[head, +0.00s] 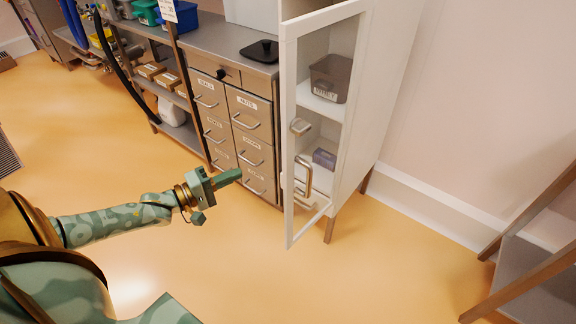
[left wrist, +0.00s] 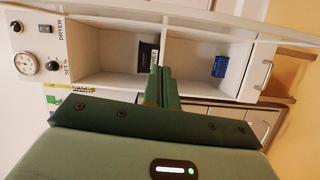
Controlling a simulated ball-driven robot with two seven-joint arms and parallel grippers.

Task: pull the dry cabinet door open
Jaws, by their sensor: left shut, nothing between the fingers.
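The dry cabinet (head: 390,85) is tall and white, right of the steel drawers in the head view. Its white-framed glass door (head: 287,130) stands ajar, its left edge swung out from the front. A bar handle (head: 304,182) is low on the door. The cabinet interior (left wrist: 205,58) shows sideways in the left wrist view, with a dark bin (left wrist: 147,55) and a blue box (left wrist: 220,67). My left gripper (head: 236,176) is shut and empty, left of the door and apart from its handle. Its fingers also show in the left wrist view (left wrist: 162,85). My right gripper is not in view.
Steel drawers (head: 240,125) with bar handles stand left of the cabinet, and a shelf rack (head: 170,90) beyond them. A wood-legged stand (head: 530,250) is at the right. The orange floor (head: 350,285) before the cabinet is clear.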

